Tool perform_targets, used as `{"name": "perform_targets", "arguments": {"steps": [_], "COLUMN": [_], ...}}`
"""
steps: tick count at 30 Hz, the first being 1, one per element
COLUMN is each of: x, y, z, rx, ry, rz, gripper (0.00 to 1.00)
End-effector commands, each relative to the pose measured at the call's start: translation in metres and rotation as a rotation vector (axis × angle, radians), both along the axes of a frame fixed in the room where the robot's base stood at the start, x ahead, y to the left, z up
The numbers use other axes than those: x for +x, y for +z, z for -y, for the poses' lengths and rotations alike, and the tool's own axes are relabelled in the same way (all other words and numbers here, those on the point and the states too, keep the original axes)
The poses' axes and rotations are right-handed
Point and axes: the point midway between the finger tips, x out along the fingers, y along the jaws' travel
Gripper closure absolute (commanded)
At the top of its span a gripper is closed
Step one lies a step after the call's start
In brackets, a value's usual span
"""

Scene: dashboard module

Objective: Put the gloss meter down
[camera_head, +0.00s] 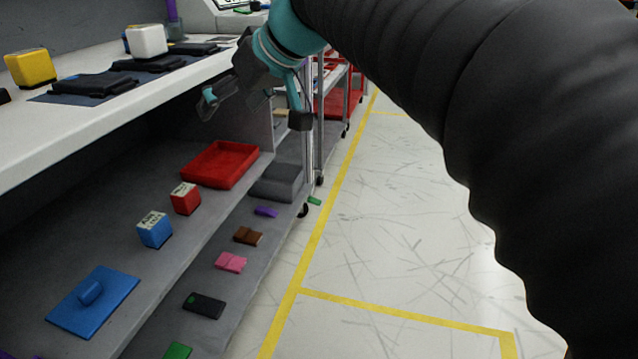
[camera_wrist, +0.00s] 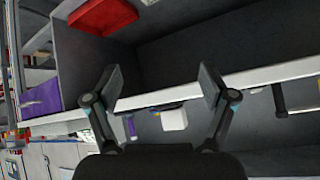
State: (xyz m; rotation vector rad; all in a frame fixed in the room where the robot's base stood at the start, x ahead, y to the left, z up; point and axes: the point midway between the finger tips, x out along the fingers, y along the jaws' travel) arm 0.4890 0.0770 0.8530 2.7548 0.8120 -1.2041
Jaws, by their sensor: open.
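My gripper (camera_head: 255,108) hangs beside the front edge of the white counter (camera_head: 120,112), near its far end. In the wrist view my gripper (camera_wrist: 158,84) is open, with nothing between its two fingers. No object in view can be clearly told as the gloss meter. A white block (camera_head: 147,41) stands on the counter by dark flat pads; a white block (camera_wrist: 174,119) also shows beyond the fingers in the wrist view. A yellow block (camera_head: 30,68) stands farther left on the counter.
The shelf below holds a red tray (camera_head: 220,165), a red cube (camera_head: 186,200), a blue cube (camera_head: 155,231) and a blue plate (camera_head: 72,312). A lower shelf holds several small items and a grey bin (camera_head: 277,185). The floor at right (camera_head: 420,240) is clear.

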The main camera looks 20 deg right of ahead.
Motion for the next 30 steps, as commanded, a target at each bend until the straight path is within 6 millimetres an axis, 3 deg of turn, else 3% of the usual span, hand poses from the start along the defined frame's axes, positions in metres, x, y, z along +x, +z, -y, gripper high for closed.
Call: {"name": "perform_targets", "arguments": {"steps": [1, 9, 15, 21, 30], "x": [-0.023, -0.129, -0.179, -0.194, -0.193], "y": [-0.022, -0.147, -0.211, -0.232, -0.231], "z": [0.005, 0.046, 0.069, 0.078, 0.077], "rx": [-0.022, -0.156, -0.226, -0.249, -0.249], "ry": [-0.047, -0.313, -0.434, -0.469, -0.469], "rz": [-0.038, -0.200, -0.240, -0.249, -0.249], "gripper": [0.17, 0.17, 0.17, 0.17, 0.17]}}
